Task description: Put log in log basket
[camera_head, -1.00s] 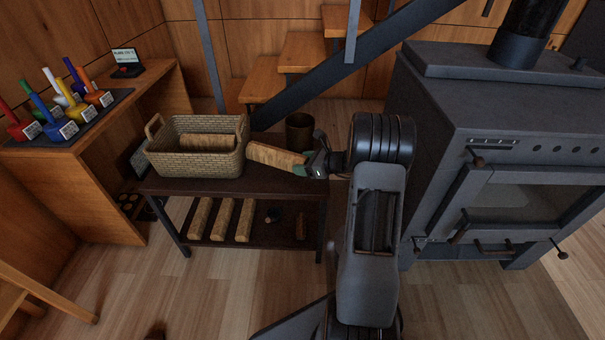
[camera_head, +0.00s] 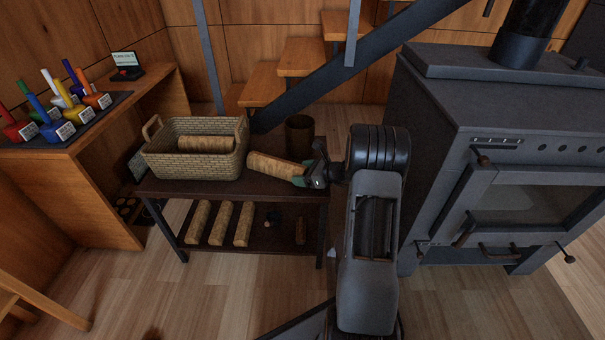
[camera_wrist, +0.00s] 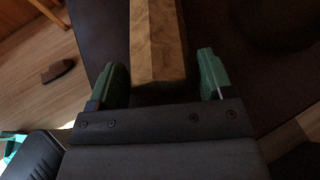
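A cut log (camera_head: 275,168) with pale brown bark lies along the dark table top, just right of the basket and outside it. The woven log basket (camera_head: 165,165) stands on the left of the table, with another log (camera_head: 205,144) inside. My gripper (camera_head: 308,178) is at the right end of the outer log. In the wrist view the log (camera_wrist: 158,45) runs between my green fingertips (camera_wrist: 163,82). They stand apart, with a gap at the right finger, so the gripper looks open around the log's end. Whether the left finger touches is unclear.
The table (camera_head: 165,187) has a lower shelf with several logs (camera_head: 221,223). A dark pot (camera_head: 299,135) stands behind the outer log. A large stove (camera_head: 440,130) is close on the right. Stairs (camera_head: 305,57) rise behind; a wooden desk (camera_head: 160,90) is at left.

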